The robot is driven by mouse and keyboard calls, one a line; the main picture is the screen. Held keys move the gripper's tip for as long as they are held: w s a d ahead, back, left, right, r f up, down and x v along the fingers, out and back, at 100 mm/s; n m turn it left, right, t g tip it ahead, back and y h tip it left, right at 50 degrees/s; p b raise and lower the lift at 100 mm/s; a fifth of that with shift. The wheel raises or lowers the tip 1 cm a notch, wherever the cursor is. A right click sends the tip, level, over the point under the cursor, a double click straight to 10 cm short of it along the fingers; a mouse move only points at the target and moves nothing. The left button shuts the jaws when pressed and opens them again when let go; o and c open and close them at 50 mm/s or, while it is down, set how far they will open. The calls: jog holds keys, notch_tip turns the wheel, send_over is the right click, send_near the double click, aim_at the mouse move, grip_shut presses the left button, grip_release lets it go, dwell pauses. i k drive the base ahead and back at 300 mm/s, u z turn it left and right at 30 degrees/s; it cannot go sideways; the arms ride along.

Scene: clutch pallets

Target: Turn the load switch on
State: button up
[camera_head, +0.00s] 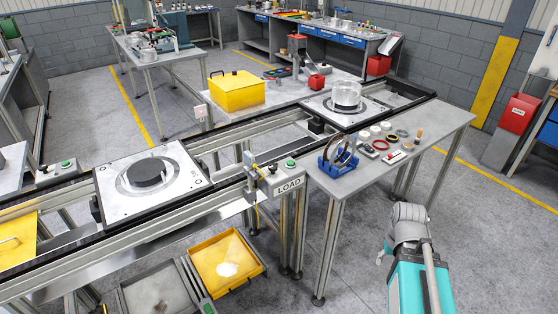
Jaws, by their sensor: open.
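A sign reading LOAD (289,187) is on the front of the conveyor, near the middle of the view. A small box with a green button (291,163) sits just above the sign. A small upright fitting (250,170) with yellow parts stands left of the sign. I cannot tell which of these parts is the load switch, or its position. I cannot make out my gripper in this view.
The front table (345,190) carries rings and small parts right of the sign. Pallets sit on the conveyor: the left one (190,178) holds a dark disc, the right one (322,108) a clear cylinder. A yellow bin (258,268) is below. Floor right of the table is open.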

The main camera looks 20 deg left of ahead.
aim_at(273, 167)
jog(key=u, duration=0.3)
jog(key=i, duration=0.85)
jog(key=u, duration=0.75)
